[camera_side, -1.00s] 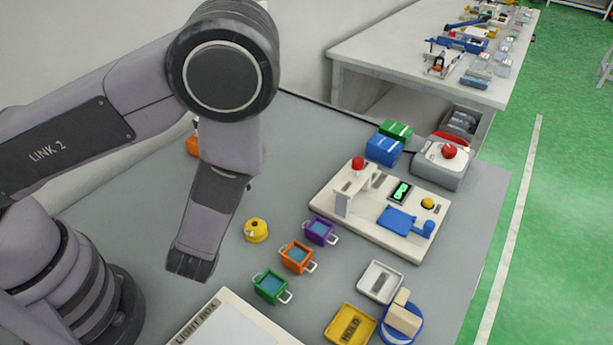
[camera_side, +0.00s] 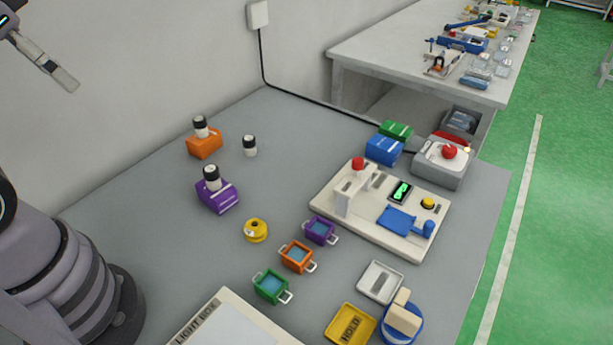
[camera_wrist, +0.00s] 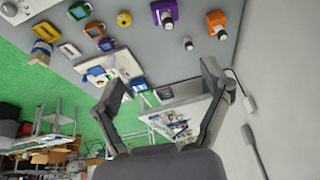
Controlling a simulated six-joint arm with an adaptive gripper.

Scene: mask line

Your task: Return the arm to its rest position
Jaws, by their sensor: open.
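My gripper (camera_wrist: 164,76) is open and empty, its two fingers spread wide in the wrist view. It is raised, and the wrist view looks across the grey table (camera_side: 280,140), which appears upside down along the top. In the side view only a slim end part of my arm shows at the upper left, high against the wall and clear of the table. Part of my arm's lower body stands at the left edge. The links between are out of frame.
Orange (camera_side: 204,146) and purple (camera_side: 217,197) blocks with black-topped cylinders stand at the table's back left. A yellow ring (camera_side: 256,230), small coloured bins (camera_side: 297,257), a cream station board (camera_side: 335,215) and a yellow HOLD tray (camera_side: 349,325) sit nearer. The space above them is free.

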